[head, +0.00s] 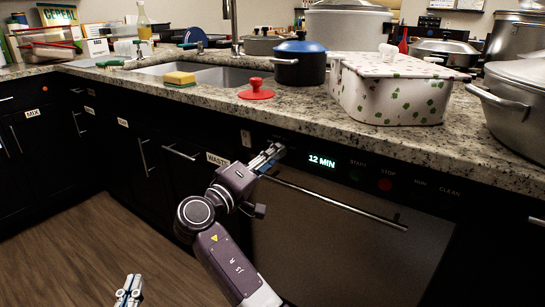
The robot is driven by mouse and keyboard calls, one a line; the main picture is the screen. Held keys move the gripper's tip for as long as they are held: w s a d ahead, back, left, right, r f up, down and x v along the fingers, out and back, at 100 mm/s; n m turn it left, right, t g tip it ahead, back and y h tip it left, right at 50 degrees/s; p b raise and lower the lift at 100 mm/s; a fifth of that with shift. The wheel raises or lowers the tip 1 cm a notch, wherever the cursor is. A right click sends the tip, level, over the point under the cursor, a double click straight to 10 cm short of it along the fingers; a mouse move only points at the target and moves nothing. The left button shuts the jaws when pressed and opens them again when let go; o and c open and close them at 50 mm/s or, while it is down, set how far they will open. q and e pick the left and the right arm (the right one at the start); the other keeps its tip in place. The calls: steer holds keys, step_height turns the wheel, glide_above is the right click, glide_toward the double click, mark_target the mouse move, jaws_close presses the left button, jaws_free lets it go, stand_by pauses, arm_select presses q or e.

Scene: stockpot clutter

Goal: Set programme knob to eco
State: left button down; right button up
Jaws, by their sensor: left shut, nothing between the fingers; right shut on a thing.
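The dishwasher (345,240) is set under the counter, with a dark control panel along its top edge. Its lit display (321,161) reads "12 MIN". My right gripper (274,151) is at the panel's left end, just left of the display, shut on what appears to be the programme knob. The fingers hide the knob, so its pointer and any eco mark cannot be read. My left gripper (130,291) is low at the bottom edge, shut and empty, far from the panel.
The dishwasher handle (335,200) runs below my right gripper. Above, the counter (300,112) holds a red lid (257,90), a blue-lidded pot (299,64) and a patterned box (388,95).

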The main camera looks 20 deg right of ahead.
steer(key=o, duration=0.9)
steer(key=shift+f, duration=0.2)
steer(key=shift+o, duration=1.3)
steer(key=shift+r, duration=0.1)
steer(key=s+a+n+y+p, duration=0.1)
steer(key=s+a+n+p, duration=0.45)
steer(key=n+p, duration=1.15)
steer(key=s+d+f+m+g+y+p, duration=0.1)
steer(key=s+f, duration=0.3)
steer(key=f, duration=0.6)
steer(key=s+d+f+m+g+y+p, duration=0.1)
steer(key=s+f+g+y, duration=0.1)
steer(key=f, duration=0.9)
steer(key=s+d+f+m+g+y+p, duration=0.1)
steer(key=s+f+y, duration=0.4)
steer(key=f, duration=0.6)
steer(key=shift+s+d+f+g+p, duration=0.15)
steer(key=shift+s+g+p, duration=0.25)
steer(key=shift+g, duration=0.2)
